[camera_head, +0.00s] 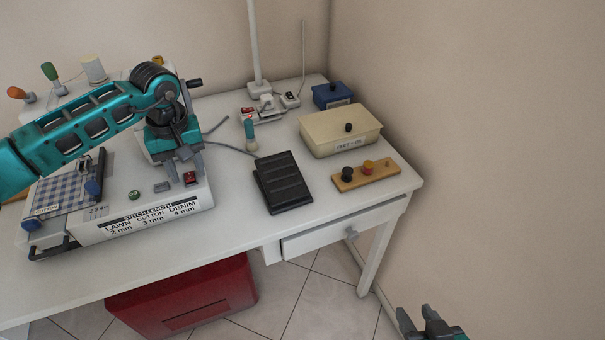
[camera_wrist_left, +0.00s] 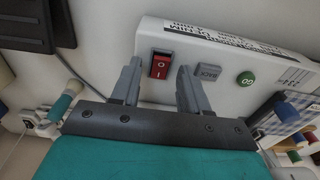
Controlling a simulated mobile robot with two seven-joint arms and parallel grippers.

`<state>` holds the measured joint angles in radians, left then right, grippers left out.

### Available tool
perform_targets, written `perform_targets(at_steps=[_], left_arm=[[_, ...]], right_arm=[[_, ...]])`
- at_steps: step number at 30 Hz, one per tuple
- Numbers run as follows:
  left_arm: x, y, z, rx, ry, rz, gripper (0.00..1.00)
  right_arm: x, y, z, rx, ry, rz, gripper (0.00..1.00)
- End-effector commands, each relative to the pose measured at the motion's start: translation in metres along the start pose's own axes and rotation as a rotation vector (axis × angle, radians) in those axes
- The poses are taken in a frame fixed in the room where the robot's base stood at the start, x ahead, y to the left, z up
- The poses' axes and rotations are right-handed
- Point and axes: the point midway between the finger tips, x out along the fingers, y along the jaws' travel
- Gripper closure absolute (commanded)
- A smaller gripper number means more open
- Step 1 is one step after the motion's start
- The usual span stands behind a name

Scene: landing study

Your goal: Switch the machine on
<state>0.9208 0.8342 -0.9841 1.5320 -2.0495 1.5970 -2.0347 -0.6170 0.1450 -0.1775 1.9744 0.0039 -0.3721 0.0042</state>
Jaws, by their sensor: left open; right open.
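The white sewing machine (camera_head: 120,215) stands on the table with a stitch-length label on its front. A red rocker switch (camera_wrist_left: 160,65) marked O and I sits on it and also shows in the head view (camera_head: 190,178). I cannot tell which way it is set. My left gripper (camera_head: 190,168) is open above it; in the left wrist view its fingertips (camera_wrist_left: 159,68) flank the switch, with no clear contact. A grey BACK button (camera_wrist_left: 208,72) and a green GO button (camera_wrist_left: 246,79) are beside it. My right gripper (camera_head: 420,315) is open, low beyond the table's front edge.
A black foot pedal (camera_head: 282,182) lies right of the machine. Behind it are a teal-handled item (camera_head: 249,130) and a power strip (camera_head: 262,115). A cream box (camera_head: 340,140), blue box (camera_head: 332,95) and wooden board with knobs (camera_head: 365,178) fill the right end.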

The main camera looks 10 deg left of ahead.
Motion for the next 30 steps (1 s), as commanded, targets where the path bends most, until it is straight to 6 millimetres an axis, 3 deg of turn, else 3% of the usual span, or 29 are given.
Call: perform_targets(at_steps=[11, 30], left_arm=[[0.004, 0.0, 0.013, 0.002, 0.317, 0.004, 0.55], [-0.122, 0.0, 0.051, -0.001, 0.336, 0.005, 0.55]], right_arm=[[0.006, 0.001, 0.008, 0.0, 0.0, 0.001, 0.57], [-0.002, 0.001, -0.002, 0.0, -0.002, 0.002, 0.57]])
